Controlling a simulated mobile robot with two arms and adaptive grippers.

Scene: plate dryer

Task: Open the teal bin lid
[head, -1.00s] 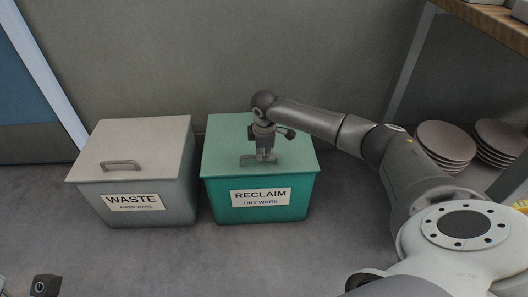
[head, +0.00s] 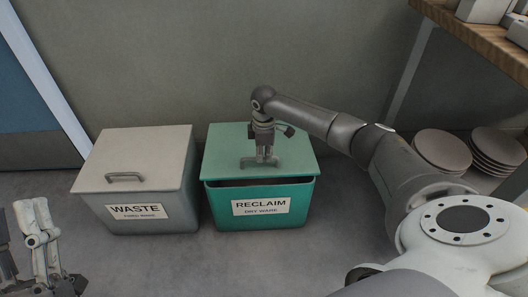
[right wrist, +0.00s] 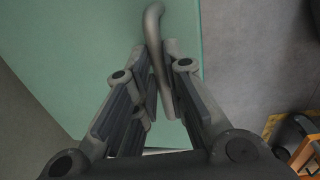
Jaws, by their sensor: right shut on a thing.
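The teal bin (head: 222,207) stands on the floor with a label reading RECLAIM DRY WARE. Its teal lid (head: 223,157) is raised a little at the front, and a dark gap shows between lid and bin. My right gripper (head: 260,162) is at the front middle of the lid, shut on the lid handle (right wrist: 156,45). In the right wrist view the grey handle bar runs between the fingers of my right gripper (right wrist: 158,85). My left gripper (head: 36,215) is at the lower left, away from the bins; its finger opening is unclear.
A grey bin (head: 150,210) labelled WASTE stands close to the left of the teal bin, its lid shut. A wall is behind both bins. The floor in front is clear.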

